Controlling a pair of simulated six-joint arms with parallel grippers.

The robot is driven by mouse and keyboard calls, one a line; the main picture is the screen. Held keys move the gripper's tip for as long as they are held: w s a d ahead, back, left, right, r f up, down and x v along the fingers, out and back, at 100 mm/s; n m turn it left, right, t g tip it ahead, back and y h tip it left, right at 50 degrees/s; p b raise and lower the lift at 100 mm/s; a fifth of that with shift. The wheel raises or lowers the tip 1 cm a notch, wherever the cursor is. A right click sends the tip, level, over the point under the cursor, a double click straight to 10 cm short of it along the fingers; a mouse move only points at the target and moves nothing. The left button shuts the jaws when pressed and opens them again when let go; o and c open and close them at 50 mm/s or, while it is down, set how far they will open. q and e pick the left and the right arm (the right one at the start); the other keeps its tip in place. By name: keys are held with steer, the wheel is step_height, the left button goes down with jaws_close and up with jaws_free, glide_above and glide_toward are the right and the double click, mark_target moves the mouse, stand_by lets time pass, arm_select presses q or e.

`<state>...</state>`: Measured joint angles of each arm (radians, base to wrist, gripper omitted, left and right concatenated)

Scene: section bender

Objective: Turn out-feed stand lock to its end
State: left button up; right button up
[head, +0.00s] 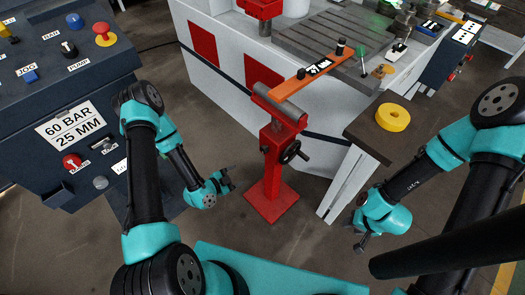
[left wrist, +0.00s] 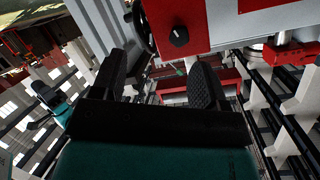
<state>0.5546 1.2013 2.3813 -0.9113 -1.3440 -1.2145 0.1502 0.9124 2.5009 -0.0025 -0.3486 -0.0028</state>
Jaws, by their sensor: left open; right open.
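The red out-feed stand (head: 271,165) stands upright on a square base on the floor, with a roller at its top. A black handwheel with a small knob (head: 291,152) sits on the right side of its post. My left gripper (head: 229,180) is open and empty, to the left of the post and apart from it. In the left wrist view, a red part with a black knob (left wrist: 179,37) lies beyond the open fingers (left wrist: 157,78), and part of a dark wheel shows beside the left finger. My right gripper (head: 358,236) is open and empty, right of the stand.
An orange bar (head: 300,80) runs from the machine table to above the stand's roller. A yellow ring (head: 393,117) lies on a dark-topped side table (head: 372,135) right of the stand. A control console (head: 70,105) stands at the left.

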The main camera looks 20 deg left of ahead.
mark_target(262, 151)
arm_select(q)
steer(key=m+t, duration=0.1)
steer(key=a+r+m+t, duration=0.1)
steer(key=t, duration=0.1)
steer(key=shift+s+a+r+h, duration=0.1)
steer(key=shift+s+r+h, duration=0.1)
steer(key=shift+h, duration=0.2)
steer(key=x, duration=1.7)
steer(key=shift+w+r, duration=0.2)
steer(key=shift+r, duration=0.1)
steer(key=shift+c, duration=0.4)
steer(key=c, duration=0.8)
steer(key=shift+c, duration=0.2)
